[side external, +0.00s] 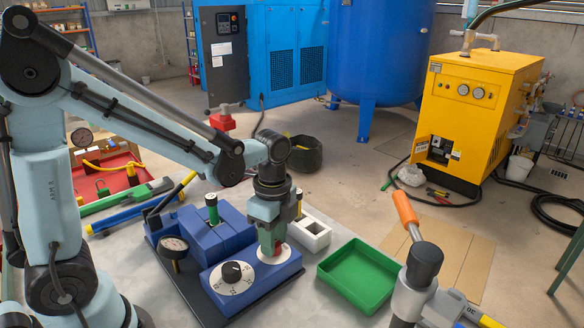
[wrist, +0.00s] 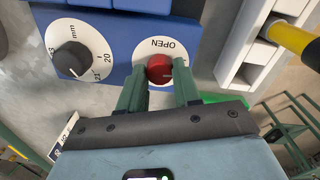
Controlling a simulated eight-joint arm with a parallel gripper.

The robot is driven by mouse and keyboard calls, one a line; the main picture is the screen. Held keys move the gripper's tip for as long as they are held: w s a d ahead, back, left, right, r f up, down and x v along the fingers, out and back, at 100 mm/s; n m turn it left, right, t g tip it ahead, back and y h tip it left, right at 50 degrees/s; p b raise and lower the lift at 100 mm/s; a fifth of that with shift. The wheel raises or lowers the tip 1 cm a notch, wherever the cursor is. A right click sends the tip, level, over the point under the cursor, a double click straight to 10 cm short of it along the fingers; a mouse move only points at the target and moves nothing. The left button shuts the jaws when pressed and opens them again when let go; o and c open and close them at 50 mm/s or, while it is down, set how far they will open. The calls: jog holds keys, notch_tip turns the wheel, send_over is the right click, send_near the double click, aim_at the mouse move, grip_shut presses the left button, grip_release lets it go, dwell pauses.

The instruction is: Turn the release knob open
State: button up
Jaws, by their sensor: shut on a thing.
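The release knob (wrist: 160,69) is a red round knob on a white dial marked OPEN, seen in the wrist view. A black knob (wrist: 73,59) on a numbered white dial sits left of the release knob.
A pressure gauge (side external: 174,247) stands on the dark base plate behind the black-knob dial. A white box (side external: 313,234) and a green tray (side external: 356,273) lie to the right. An orange-handled lever (side external: 406,211) stands at the front right.

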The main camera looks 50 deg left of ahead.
jog(key=n, duration=1.2)
jog(key=shift+n, duration=2.2)
jog(key=o, duration=1.1)
jog(key=shift+c, duration=0.2)
jog(key=shift+s, duration=0.1)
